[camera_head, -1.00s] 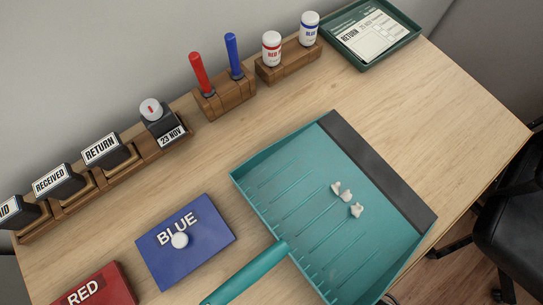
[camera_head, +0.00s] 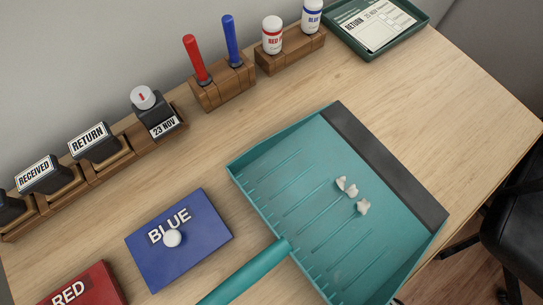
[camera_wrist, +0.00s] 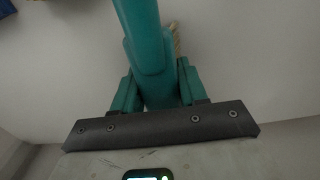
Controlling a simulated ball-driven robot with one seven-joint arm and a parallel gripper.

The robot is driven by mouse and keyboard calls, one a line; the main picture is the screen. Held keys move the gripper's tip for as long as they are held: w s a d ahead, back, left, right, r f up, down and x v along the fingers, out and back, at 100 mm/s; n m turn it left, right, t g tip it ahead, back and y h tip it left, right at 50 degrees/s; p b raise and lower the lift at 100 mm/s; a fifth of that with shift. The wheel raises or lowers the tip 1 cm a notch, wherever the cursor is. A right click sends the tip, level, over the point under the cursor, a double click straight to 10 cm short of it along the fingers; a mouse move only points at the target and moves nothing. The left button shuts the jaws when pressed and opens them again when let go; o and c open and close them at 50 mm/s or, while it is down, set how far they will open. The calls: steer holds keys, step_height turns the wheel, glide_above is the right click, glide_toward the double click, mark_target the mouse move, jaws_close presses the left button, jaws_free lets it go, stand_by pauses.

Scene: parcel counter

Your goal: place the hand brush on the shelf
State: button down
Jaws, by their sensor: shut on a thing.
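The hand brush (camera_wrist: 147,45) shows in the wrist view as a teal handle running up out of the picture, with a strip of pale bristles at its right. My gripper (camera_wrist: 157,92) is shut on the handle, one jaw on each side. The brush's far end is cut off by the picture edge. The head view shows neither my gripper nor the brush. I cannot make out the shelf in either view.
A wooden counter holds a teal dustpan (camera_head: 300,185) with white crumpled bits, a blue pad (camera_head: 195,255), a red pad (camera_head: 95,290), a stamp rack (camera_head: 85,185) and a green tray (camera_head: 415,40). A black chair (camera_head: 515,235) stands at right.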

steer(key=shift+s+f, duration=0.1)
steer(key=shift+f, duration=0.5)
steer(key=c, duration=1)
jaws_free()
steer(key=shift+f, duration=0.1)
steer(key=o, duration=0.4)
steer(key=shift+r, duration=0.25)
step_height(320, 180, up, 13)
steer(key=p, duration=0.5)
